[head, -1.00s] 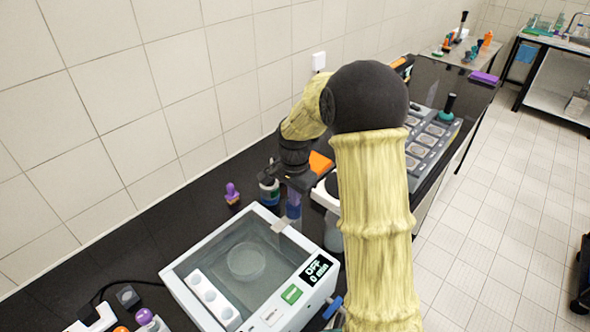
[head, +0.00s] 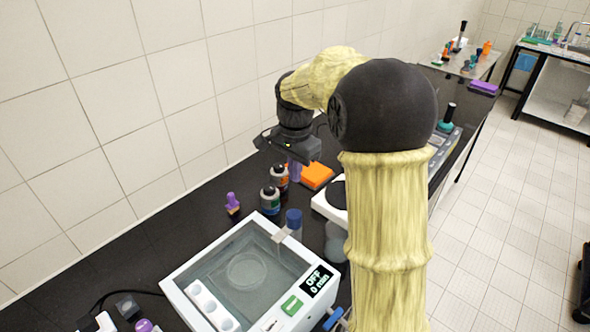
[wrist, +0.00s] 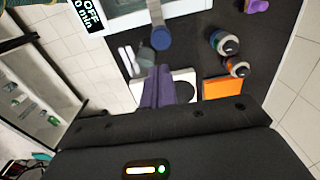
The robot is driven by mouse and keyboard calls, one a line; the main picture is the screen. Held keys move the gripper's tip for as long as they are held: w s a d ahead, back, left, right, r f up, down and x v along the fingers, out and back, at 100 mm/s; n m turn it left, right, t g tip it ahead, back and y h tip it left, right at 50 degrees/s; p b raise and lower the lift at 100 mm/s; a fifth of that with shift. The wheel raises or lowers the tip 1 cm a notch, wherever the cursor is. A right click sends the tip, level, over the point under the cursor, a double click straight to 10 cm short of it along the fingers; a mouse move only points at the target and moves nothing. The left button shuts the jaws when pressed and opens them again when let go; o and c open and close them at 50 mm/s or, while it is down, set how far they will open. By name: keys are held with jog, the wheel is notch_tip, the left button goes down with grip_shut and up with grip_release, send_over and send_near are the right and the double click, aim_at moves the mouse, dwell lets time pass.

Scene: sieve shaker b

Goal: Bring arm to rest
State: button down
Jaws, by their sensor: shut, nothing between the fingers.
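My arm reaches over the black bench from the right. My gripper (head: 294,172) hangs pointing down above the bench, near an orange block and small bottles. It is shut and holds nothing. Its purple fingers also show closed together in the wrist view (wrist: 156,88), in front of a white device. The gripper body hides part of the bench behind it in the head view.
A white shaker bath (head: 255,275) reading OFF, 0 min, stands at front. A blue-capped tube (head: 294,222), bottles (head: 270,200), a purple item (head: 232,203) and an orange block (head: 316,176) are close by. A tiled wall (head: 110,110) runs behind.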

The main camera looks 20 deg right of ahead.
jog(key=shift+r, duration=0.7)
jog(key=s+f+n+t, duration=0.1)
jog(key=s+f+n, duration=0.4)
jog(key=s, duration=0.4)
jog(key=s+f+n+t, duration=0.1)
jog(key=s+f+n, duration=0.5)
jog(key=s, duration=0.3)
jog(key=shift+s+b, duration=0.2)
jog(key=shift+b, duration=0.25)
